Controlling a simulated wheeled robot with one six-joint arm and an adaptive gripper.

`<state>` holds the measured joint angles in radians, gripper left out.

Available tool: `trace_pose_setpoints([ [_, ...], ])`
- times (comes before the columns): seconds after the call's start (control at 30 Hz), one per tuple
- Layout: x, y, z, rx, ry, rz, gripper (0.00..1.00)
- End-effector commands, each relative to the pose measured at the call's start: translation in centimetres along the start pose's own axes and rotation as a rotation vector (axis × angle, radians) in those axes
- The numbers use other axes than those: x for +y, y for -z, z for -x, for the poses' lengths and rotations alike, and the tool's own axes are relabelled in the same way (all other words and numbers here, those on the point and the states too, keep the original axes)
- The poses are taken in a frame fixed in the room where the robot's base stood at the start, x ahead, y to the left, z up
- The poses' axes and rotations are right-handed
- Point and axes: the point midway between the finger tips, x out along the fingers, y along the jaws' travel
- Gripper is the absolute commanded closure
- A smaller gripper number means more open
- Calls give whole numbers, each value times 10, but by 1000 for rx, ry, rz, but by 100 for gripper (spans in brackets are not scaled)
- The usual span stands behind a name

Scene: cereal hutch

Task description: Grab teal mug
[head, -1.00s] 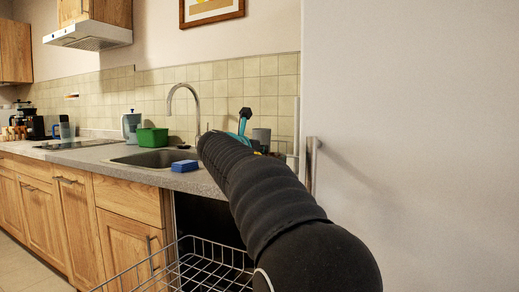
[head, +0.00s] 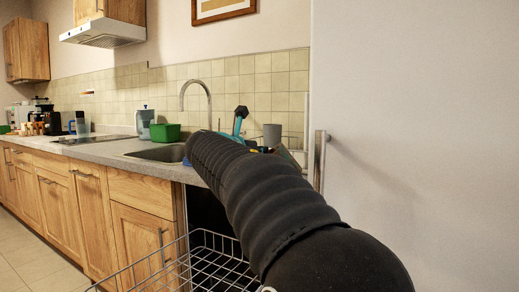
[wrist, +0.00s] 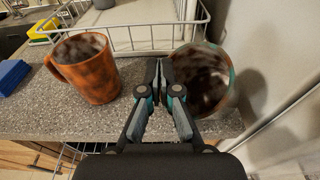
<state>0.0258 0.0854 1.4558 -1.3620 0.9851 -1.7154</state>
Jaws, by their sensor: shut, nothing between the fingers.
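A mug with a teal rim and a mottled brown and grey surface (wrist: 205,85) is on the right in the wrist view, on the counter close to the wall. I see into its opening; its handle does not show. My gripper (wrist: 159,64) is shut and empty, with its fingertips at the left edge of this mug. I cannot tell whether they touch it.
A white wire rack (wrist: 150,30) stands behind the mugs. A blue sponge (wrist: 12,76) lies at the left, near the sink. A green tub (head: 166,132) stands by the tap. An open wire dishwasher basket (head: 205,262) is below the counter. A white panel (head: 420,130) closes the right side.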

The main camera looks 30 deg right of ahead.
Motion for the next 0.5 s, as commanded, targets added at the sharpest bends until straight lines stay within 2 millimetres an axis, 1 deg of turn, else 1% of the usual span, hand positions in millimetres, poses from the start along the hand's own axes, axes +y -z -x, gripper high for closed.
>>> trace_pose_setpoints([
  [0.27, 3, -4, 3, -5, -8, -1, 100],
  [0.5, 2, -21, 6, -6, -8, -1, 100],
])
